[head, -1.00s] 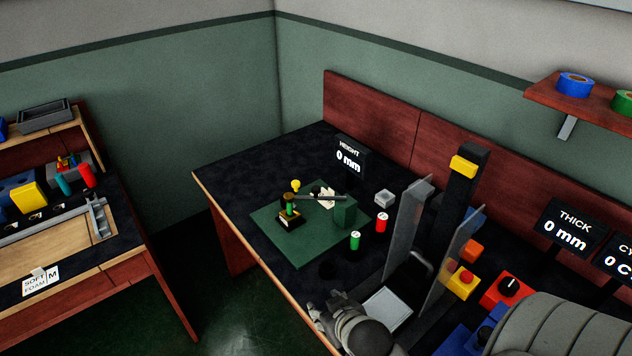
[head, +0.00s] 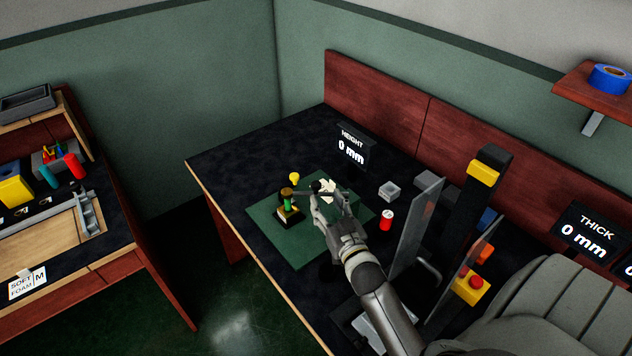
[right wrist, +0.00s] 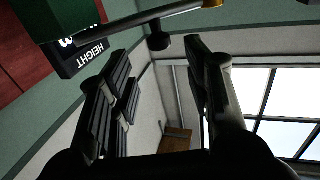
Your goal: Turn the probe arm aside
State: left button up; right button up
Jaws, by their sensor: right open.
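The probe arm (head: 304,193) is a thin dark bar above the green mat (head: 279,241), passing over a small stand with a green piece (head: 287,205). In the right wrist view the probe arm (right wrist: 185,10) is a grey rod with a brass-coloured end and a dark round knob (right wrist: 158,41). My right gripper (head: 328,194) is at the bar's right part. Its fingers (right wrist: 157,58) are open, with the knob showing between their tips; I cannot tell whether they touch it. My left gripper is not in view.
The HEIGHT display (head: 352,148) reads 0 mm behind the mat. A red cylinder (head: 387,220), a grey box (head: 389,190) and an upright clear panel (head: 416,228) stand right of my arm. A yellow knob (head: 294,177) is behind the stand. The table's left part is clear.

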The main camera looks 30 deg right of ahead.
aim_at(318, 187)
jog(key=x, duration=0.8)
jog(key=shift+w+p, duration=0.15)
jog(key=shift+p, duration=0.15)
grip_shut()
